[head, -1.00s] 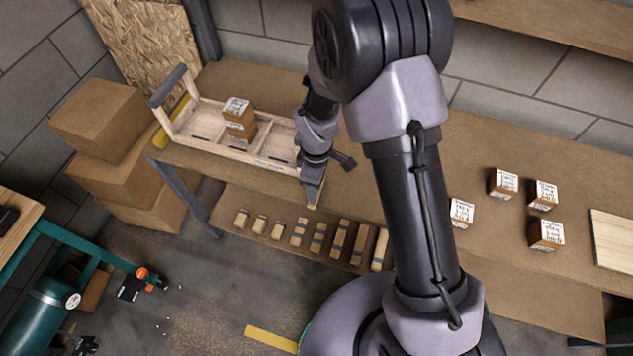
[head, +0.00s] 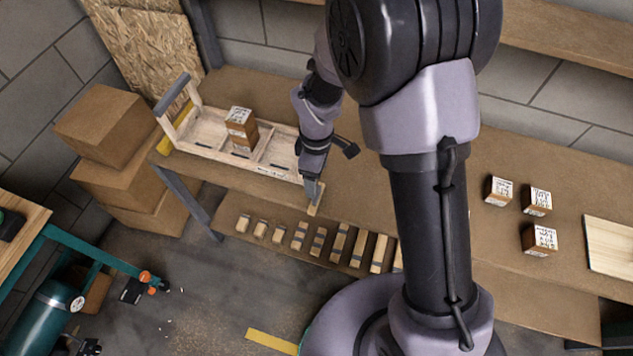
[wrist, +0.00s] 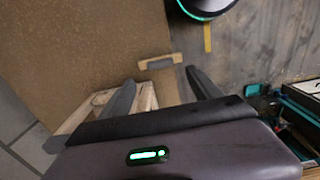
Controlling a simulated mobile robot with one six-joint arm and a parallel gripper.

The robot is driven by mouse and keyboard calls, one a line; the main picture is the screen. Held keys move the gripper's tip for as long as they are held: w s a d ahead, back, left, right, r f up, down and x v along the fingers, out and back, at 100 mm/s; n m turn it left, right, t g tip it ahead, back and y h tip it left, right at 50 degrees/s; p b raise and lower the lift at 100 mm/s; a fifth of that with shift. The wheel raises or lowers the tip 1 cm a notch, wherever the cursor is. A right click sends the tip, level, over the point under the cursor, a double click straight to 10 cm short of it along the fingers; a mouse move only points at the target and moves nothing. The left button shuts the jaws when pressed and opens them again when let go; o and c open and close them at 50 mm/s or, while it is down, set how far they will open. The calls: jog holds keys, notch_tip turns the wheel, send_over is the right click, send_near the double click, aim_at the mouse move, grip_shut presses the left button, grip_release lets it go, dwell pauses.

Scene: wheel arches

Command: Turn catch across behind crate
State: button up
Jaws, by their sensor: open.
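The wooden crate (head: 188,148) is a shallow tray with dividers, lying on the bench at the left with a grey handle bar at its left end. The catch looks like a small pale wooden bar (head: 315,207) at the bench's front edge, just right of the crate's right end and lying roughly along that end. My gripper (head: 314,186) points down over the catch. In the wrist view the catch (wrist: 158,62) shows just beyond my open fingers (wrist: 160,76), between their tips. Contact cannot be told. The crate's corner (wrist: 88,106) shows behind the left finger.
A brown labelled block (head: 241,137) stands in the crate. Several labelled blocks (head: 537,200) and a pale board (head: 609,247) are on the bench at right. Wooden pieces lie on a lower shelf (head: 280,255). Cardboard boxes (head: 105,130) stand at left. The bench right of the catch looks clear.

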notch_tip(320, 180, up, 9)
jog(key=p, duration=0.2)
